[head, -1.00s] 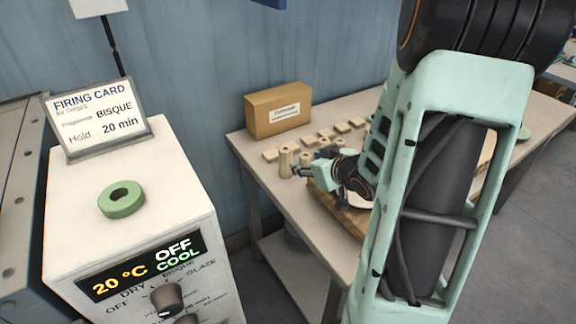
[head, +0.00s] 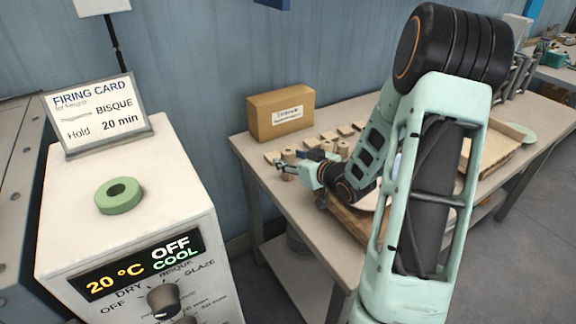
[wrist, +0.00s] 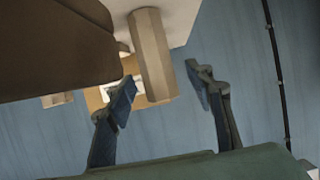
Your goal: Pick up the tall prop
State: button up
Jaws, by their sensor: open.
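The tall prop shows in the wrist view as a beige, faceted upright column (wrist: 151,60), appearing between my two open fingertips and closer to the left one. My gripper (wrist: 160,78) is open, with nothing clamped in it. In the head view my gripper (head: 287,170) is at the left end of the worktable, level with the beige props. A beige prop top (head: 288,155) shows just behind it; its lower part is hidden by my gripper. Whether the fingers touch the prop cannot be told.
A cardboard box (head: 281,114) stands at the table's back left. Several small beige pieces (head: 328,136) lie in rows in front of it. A large brown surface (wrist: 50,45) fills the wrist view's upper left. The kiln controller (head: 120,225) with a green ring (head: 119,196) stands left.

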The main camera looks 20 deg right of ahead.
jog(key=shift+x, duration=1.05)
grip_shut()
